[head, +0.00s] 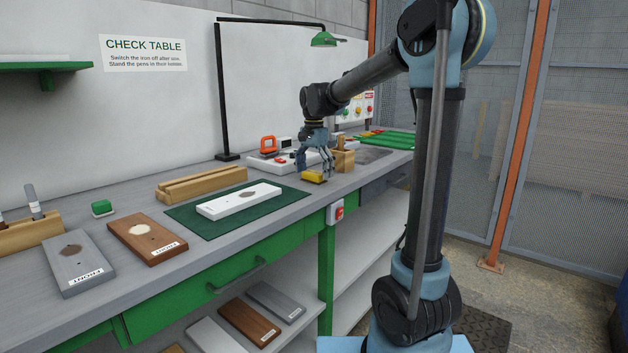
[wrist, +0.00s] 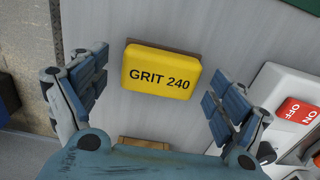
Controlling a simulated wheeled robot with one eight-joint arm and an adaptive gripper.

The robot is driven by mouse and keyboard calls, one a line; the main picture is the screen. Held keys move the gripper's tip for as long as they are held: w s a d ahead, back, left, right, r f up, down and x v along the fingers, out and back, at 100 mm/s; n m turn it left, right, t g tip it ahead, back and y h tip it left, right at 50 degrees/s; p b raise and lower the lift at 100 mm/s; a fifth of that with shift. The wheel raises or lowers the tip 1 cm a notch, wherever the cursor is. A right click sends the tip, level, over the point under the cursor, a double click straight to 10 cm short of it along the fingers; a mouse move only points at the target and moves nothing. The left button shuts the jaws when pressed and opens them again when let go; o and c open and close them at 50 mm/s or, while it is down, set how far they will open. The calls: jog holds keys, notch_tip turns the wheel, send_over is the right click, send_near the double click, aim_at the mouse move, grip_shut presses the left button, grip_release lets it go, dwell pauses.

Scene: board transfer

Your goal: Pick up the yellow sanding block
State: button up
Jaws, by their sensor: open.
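The yellow sanding block (head: 313,177) lies on the grey workbench, right of the green mat and near the front edge. In the wrist view the yellow sanding block (wrist: 162,74) shows its top, printed "GRIT 240", with a brown edge behind it. My gripper (head: 315,160) is above the block, pointing down. In the wrist view my gripper (wrist: 156,92) is open, with one finger on each side of the block. Clear gaps show between the fingers and the block, so they appear apart from it.
A wooden holder (head: 343,158) stands just right of the block. A white device with a red switch (wrist: 297,111) is beside the right finger. The green mat (head: 185,215) bears a white board (head: 239,200). The bench's front edge is close to the block.

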aim_at(314, 172)
jog(key=c, duration=1.2)
jog(key=shift+r, duration=0.15)
notch_tip(314, 172, up, 10)
jog(key=shift+f, duration=0.1)
